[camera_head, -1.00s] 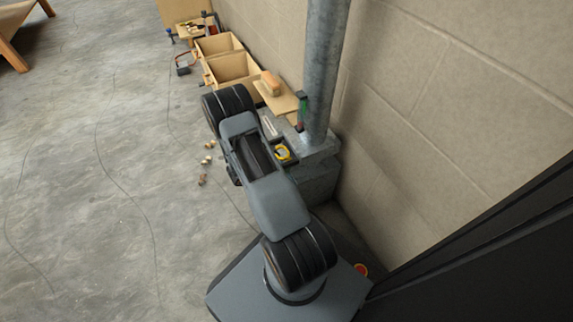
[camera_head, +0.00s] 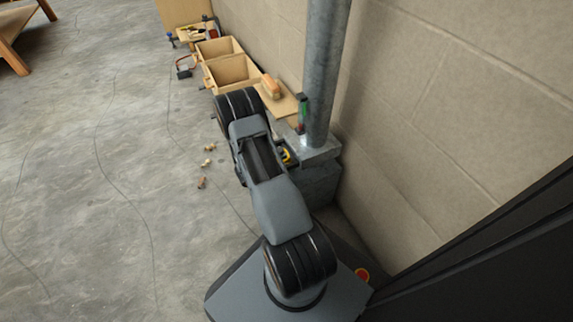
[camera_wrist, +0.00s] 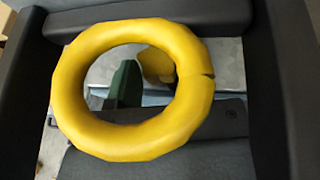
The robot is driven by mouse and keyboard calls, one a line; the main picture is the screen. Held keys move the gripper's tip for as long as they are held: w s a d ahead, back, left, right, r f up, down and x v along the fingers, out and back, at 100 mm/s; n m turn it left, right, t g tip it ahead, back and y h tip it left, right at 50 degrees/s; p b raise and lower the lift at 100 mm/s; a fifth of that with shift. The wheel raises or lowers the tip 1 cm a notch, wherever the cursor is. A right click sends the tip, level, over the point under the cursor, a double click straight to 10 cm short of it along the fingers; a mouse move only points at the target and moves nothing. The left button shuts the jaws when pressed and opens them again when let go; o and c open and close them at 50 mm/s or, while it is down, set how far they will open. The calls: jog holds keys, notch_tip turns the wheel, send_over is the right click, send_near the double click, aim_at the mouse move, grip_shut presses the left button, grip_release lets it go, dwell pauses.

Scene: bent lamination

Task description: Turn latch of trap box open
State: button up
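In the wrist view a thick yellow ring (camera_wrist: 75,125) fills the middle, close to the camera, with a thin dark notch at its right. It sits between dark bars at left and right, with a dark grey panel below. I cannot tell whether these bars are my gripper's fingers or parts of a box, or whether the ring is held. A green piece (camera_wrist: 125,85) and another yellow piece (camera_wrist: 157,65) show through the ring. In the head view my arm hides my gripper. A dark tray with a yellow item (camera_head: 288,155) is partly visible beside my arm. I cannot make out a latch.
A grey metal post (camera_head: 324,75) stands on a concrete block (camera_head: 318,180) by the wall (camera_head: 440,110). Open wooden boxes (camera_head: 230,72) and a board with a wooden-handled tool (camera_head: 270,86) lie beyond. Small brown pieces (camera_head: 202,182) lie on the floor. The floor at left is mostly clear.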

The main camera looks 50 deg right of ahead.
jog(key=c, duration=0.3)
jog(key=shift+s+f+n+t, duration=0.1)
jog(key=shift+n+t, duration=0.2)
dwell(0.3)
jog(key=shift+s+a+n+t, duration=0.1)
jog(key=shift+s+n+t, duration=0.1)
jog(key=shift+n+t, duration=0.65)
jog(key=shift+s+n+t, duration=0.15)
jog(key=shift+n+t, duration=0.7)
jog(key=shift+t, duration=0.2)
jog(key=shift+s+n+t, duration=0.15)
jog(key=shift+n+t, duration=0.65)
jog(key=shift+t, duration=0.2)
jog(key=shift+f, duration=0.1)
jog(key=o, duration=0.9)
jog(key=shift+r, duration=0.2)
